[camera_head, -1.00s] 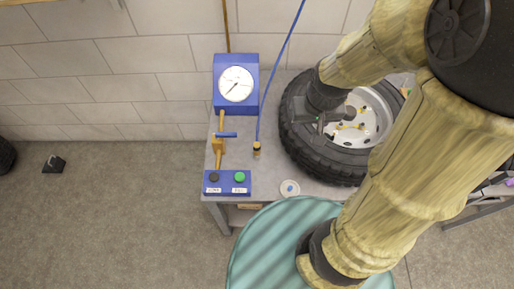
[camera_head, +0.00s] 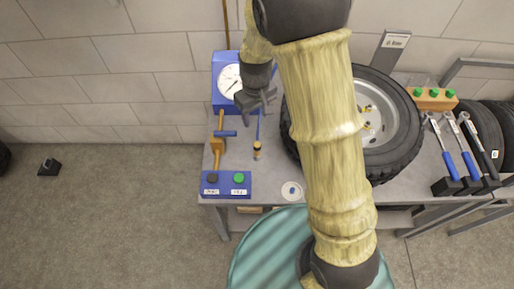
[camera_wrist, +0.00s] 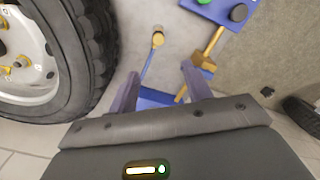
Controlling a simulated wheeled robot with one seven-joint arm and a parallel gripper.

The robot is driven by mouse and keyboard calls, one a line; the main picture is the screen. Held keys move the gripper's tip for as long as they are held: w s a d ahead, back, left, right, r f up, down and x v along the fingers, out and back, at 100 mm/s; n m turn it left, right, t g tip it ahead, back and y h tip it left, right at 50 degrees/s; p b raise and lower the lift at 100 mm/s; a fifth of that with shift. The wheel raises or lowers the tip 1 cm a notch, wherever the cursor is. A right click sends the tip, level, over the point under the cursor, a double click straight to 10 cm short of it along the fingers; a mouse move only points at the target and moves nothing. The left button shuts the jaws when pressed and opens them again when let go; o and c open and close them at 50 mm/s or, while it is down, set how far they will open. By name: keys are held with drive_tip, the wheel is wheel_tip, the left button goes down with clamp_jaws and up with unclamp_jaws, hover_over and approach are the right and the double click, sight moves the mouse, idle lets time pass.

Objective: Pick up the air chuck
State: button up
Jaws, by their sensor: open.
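The air chuck (camera_head: 257,150), a small brass and black fitting on the end of a blue hose (camera_head: 259,126), is at the left part of the workbench. In the wrist view the air chuck (camera_wrist: 157,39) lies beyond the fingertips, with its hose running back between the fingers. My gripper (camera_head: 258,106) is open and empty, in front of the blue gauge box and above the hose in the picture. It is apart from the chuck. In the wrist view both fingers (camera_wrist: 160,82) are spread.
A blue gauge box (camera_head: 219,101), a brass valve with blue handle (camera_head: 217,147) and a button box (camera_head: 226,185) stand at left. The tyre (camera_head: 398,165) is at right, partly behind my arm. A small white dish (camera_head: 291,191) lies at the front edge. Wrenches (camera_head: 452,165) stand farther right.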

sight(257, 144)
wheel_tip(257, 144, down, 12)
idle(0.4)
drive_tip(key=shift+f, duration=0.1)
drive_tip(key=shift+d+f+p, duration=0.15)
drive_tip(key=shift+f+p, duration=0.5)
drive_tip(key=shift+f, duration=1.8)
drive_tip(key=shift+d, duration=0.1)
clamp_jaws()
